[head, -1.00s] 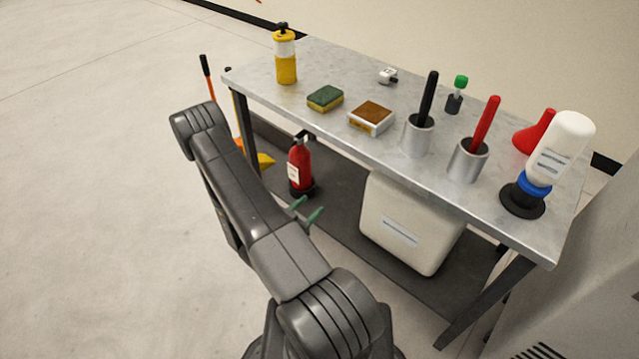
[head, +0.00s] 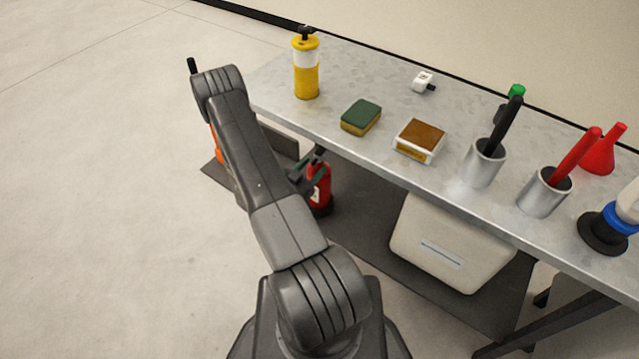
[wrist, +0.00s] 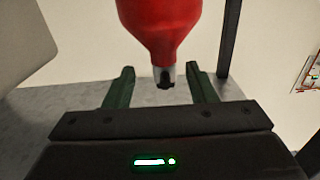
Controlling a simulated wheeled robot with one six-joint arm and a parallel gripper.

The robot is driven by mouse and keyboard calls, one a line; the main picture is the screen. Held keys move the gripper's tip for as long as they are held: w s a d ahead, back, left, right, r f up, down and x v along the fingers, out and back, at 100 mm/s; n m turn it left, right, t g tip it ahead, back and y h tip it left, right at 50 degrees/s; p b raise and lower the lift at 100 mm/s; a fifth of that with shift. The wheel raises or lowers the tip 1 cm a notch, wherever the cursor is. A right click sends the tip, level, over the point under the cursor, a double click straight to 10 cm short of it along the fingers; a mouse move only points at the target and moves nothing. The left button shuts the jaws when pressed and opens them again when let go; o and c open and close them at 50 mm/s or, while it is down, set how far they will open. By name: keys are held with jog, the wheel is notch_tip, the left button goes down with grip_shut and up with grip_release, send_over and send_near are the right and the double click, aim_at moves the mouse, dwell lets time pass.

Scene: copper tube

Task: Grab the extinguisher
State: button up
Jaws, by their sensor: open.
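The red extinguisher (head: 321,187) stands on the dark lower shelf under the table. In the head view its top and left side are partly hidden by my gripper (head: 308,170). In the wrist view the extinguisher (wrist: 160,25) appears upside down, its red body at the top and its grey neck with a dark valve pointing down. My gripper (wrist: 160,76) is open, with one green finger on each side of the neck. A gap shows between each finger and the neck, and I see no contact.
The table top (head: 385,90) hangs above the extinguisher and holds a yellow bottle (head: 306,75), a sponge (head: 361,116) and several tools. A white container (head: 450,243) stands right of it on the lower shelf. A dark table leg (wrist: 229,40) is close by.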

aim_at(320, 159)
jog(key=x, duration=0.5)
jog(key=shift+w+a+f, duration=0.1)
jog(key=shift+w+a, duration=0.05)
grip_shut()
dwell(1.1)
